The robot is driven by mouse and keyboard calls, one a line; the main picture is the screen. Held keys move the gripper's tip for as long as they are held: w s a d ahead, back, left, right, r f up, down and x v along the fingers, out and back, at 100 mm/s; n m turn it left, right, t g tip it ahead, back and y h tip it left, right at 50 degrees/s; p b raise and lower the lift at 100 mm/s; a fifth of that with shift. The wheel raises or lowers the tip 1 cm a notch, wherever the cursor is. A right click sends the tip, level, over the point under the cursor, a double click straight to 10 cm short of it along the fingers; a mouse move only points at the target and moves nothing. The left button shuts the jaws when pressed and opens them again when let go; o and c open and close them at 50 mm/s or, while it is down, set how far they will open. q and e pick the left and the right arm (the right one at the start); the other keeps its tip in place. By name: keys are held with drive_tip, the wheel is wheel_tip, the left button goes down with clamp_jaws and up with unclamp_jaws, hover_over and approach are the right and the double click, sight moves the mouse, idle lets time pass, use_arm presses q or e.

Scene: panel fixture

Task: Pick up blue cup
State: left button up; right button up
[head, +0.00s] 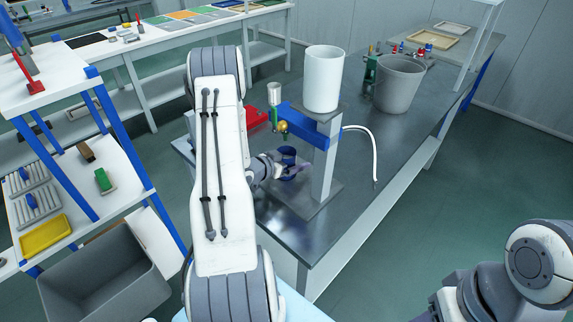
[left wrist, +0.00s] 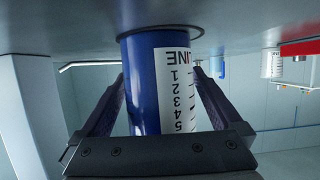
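The blue cup (head: 289,153) stands on the metal base plate beside the fixture's post in the head view, partly hidden by my left wrist. The left wrist view shows it upside down, large and close: a dark blue cylinder (left wrist: 142,85) with a white label of black numbers. My left gripper (left wrist: 160,72) has one finger on each side of the cup; in the head view the gripper (head: 284,166) is small and partly covered. I cannot tell whether the fingers touch the cup. My right gripper is out of view; only part of that arm shows at the lower right.
A white cylinder (head: 323,79) stands on the fixture (head: 324,165) above the cup. A grey bucket (head: 399,85) stands farther back on the metal bench (head: 355,125). A white hose (head: 372,150) lies right of the fixture.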

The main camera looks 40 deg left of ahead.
sight(292, 151)
use_arm(q)
drive_tip(key=c, duration=1.4)
drive_tip(key=shift+r, duration=0.2)
drive_tip(key=shift+s+r, duration=0.1)
drive_tip(key=shift+r, duration=1.55)
drive_tip(key=s, duration=0.4)
drive_tip(key=s+b, duration=0.1)
drive_tip(key=s, duration=0.4)
drive_tip(key=s+a+b, duration=0.1)
drive_tip(key=s, duration=0.3)
drive_tip(key=shift+s+a+f, duration=0.1)
drive_tip(key=shift+s, duration=0.25)
drive_tip(key=shift+s+a+b, duration=0.1)
drive_tip(key=shift+s+b, duration=0.2)
drive_tip(key=shift+s, duration=1.7)
